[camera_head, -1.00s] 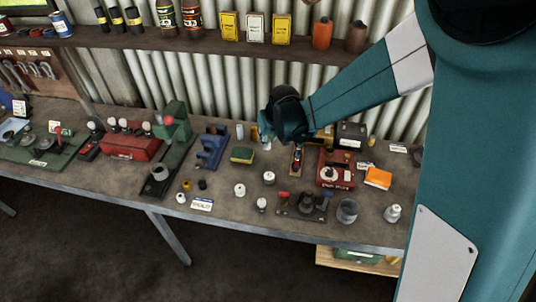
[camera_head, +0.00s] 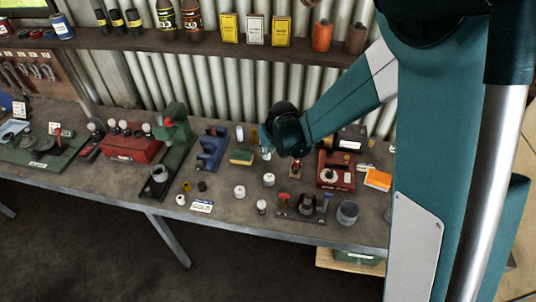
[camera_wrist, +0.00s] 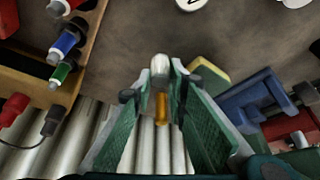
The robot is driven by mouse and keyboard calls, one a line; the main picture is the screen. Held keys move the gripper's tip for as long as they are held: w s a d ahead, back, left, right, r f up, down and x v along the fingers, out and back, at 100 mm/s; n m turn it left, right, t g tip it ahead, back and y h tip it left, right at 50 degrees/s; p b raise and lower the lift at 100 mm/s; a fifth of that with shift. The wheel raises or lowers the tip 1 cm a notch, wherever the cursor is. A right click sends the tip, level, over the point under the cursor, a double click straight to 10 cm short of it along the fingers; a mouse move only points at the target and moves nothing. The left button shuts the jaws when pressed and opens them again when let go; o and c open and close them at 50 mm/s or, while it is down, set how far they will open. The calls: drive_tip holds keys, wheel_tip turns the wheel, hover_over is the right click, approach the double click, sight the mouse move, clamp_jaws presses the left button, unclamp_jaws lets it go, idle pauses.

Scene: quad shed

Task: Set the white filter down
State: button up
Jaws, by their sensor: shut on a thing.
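In the wrist view the white filter (camera_wrist: 160,66) is a small pale cylinder between the tips of my gripper (camera_wrist: 160,80). The green fingers are shut on it. Behind it, between the fingers, shows a narrow orange-yellow thing (camera_wrist: 161,108); I cannot tell what it is. In the head view my gripper (camera_head: 266,143) is over the back middle of the workbench (camera_head: 225,228), right of the yellow-green sponge. A pale bit, apparently the filter (camera_head: 267,154), shows under it. Whether its lower end touches the bench is unclear.
The sponge (camera_head: 241,157) and blue stand (camera_head: 211,148) are left of my gripper. White-topped pots (camera_head: 269,180) stand in front. A red box (camera_head: 335,170) and a wooden rack of small tools (camera_wrist: 45,75) are close by. The corrugated wall (camera_head: 330,90) is behind.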

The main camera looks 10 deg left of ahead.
drive_tip(key=shift+f, duration=1.35)
drive_tip(key=shift+f, duration=0.1)
drive_tip(key=o, duration=0.7)
drive_tip(key=shift+r, duration=0.2)
drive_tip(key=shift+v, duration=5.95)
drive_tip(key=shift+d, duration=0.1)
